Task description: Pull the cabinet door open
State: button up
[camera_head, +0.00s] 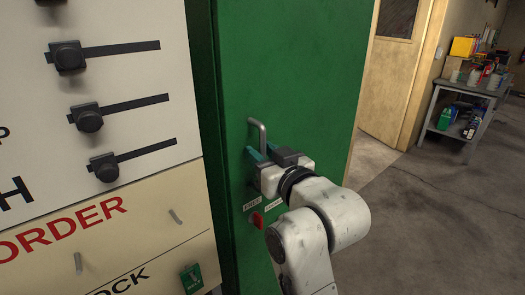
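A green cabinet door (290,70) stands upright in the middle of the head view. A grey metal bar handle (257,127) is fixed to it. My gripper (262,152) is at the lower part of this handle, reaching it from the lower right. Its two teal fingertips show on either side of the bar. The lower end of the handle is hidden behind the fingers and gripper body. I cannot tell whether the fingers press on the bar or only surround it. Below the gripper are small white labels (252,203) and a red piece (257,220) on the door.
A white and cream panel (110,20) with several black sliding knobs (90,120) fills the left. Open concrete floor (410,230) lies at the right. A wooden door (390,85) and a loaded grey workbench (470,90) stand farther back.

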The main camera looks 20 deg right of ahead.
jog(key=shift+c, duration=0.5)
grip_shut()
